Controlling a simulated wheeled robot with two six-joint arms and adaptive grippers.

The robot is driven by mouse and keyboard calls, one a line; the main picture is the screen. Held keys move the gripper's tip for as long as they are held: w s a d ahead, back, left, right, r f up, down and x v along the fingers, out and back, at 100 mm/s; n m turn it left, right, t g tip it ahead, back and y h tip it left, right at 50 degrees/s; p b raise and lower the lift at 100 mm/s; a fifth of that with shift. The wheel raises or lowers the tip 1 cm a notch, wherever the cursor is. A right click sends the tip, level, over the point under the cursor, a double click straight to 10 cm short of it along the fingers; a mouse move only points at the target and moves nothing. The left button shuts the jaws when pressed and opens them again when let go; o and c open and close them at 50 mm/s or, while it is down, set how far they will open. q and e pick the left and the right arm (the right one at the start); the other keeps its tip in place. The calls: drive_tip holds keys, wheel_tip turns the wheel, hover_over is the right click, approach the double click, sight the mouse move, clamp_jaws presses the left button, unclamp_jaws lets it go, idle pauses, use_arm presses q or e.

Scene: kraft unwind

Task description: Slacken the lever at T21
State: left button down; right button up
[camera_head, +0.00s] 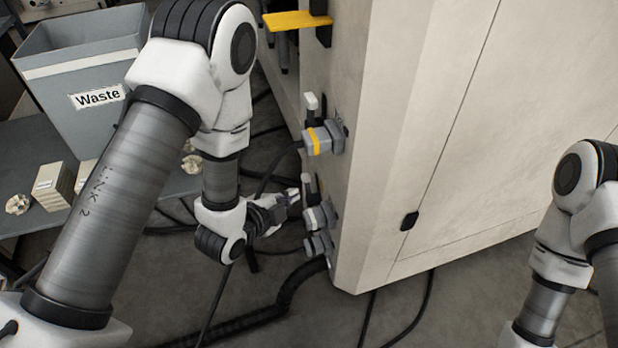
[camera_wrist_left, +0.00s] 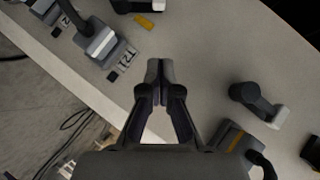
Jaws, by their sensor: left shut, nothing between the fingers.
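The T21 label (camera_wrist_left: 125,58) is on the pale cabinet face in the left wrist view, beside a grey connector (camera_wrist_left: 102,44) with a pale band and a cable. In the head view, two grey connectors (camera_head: 320,216) are low on the cabinet's left face, with a small upright dark part (camera_head: 308,186) just above. I cannot tell whether this part is the T21 lever. My left gripper (camera_head: 290,197) is shut and empty close to it; its fingertips (camera_wrist_left: 160,70) are right of the label in the wrist view. My right gripper is out of view.
A higher connector (camera_head: 318,141) has a yellow band, with a white-tipped lever (camera_head: 311,103) above it. A yellow handle (camera_head: 297,20) juts out at the top. A Waste bin (camera_head: 62,72) stands on the left table. Cables cross the floor.

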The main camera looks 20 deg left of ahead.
sight(304, 181)
use_arm(q)
drive_tip(key=w+f+b, duration=0.1)
drive_tip(key=w+f, duration=0.1)
drive_tip(key=w, duration=0.1)
drive_tip(key=w+f+b, duration=0.1)
drive_tip(key=w+f, duration=0.1)
drive_tip(key=w, duration=0.1)
drive_tip(key=w+f+b, duration=0.1)
drive_tip(key=w+b, duration=0.1)
drive_tip(key=w, duration=0.1)
drive_tip(key=shift+w+d+f, duration=0.2)
drive_tip(key=shift+w+f, duration=0.2)
drive_tip(key=shift+r, duration=0.1)
